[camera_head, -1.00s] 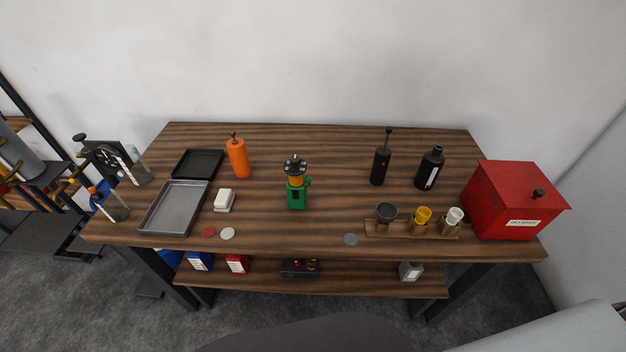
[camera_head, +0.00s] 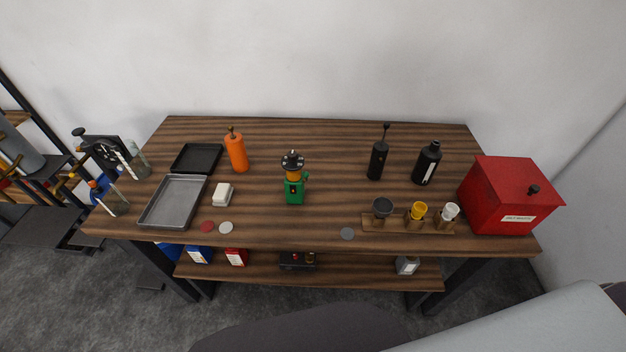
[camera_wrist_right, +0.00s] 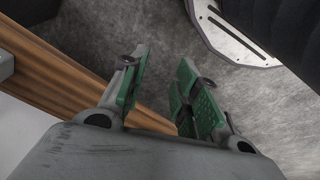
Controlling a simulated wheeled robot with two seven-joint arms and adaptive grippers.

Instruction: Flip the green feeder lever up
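A small device with a green base (camera_head: 294,190), an orange middle and a dark round top stands upright near the middle of the wooden table. A small green part sticks out at its right side; I cannot tell at this size which way a lever on it points. My right gripper (camera_wrist_right: 158,88) shows in the right wrist view, with green pads set apart and nothing between them. It is above the grey floor beside a wooden edge, away from the green device. My left gripper is in neither view.
The wooden table (camera_head: 290,228) holds an orange bottle (camera_head: 236,153), black bottles (camera_head: 427,163), a grey tray (camera_head: 173,203), a cup rack (camera_head: 408,226) and a red box (camera_head: 508,196). The table around the green device is clear.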

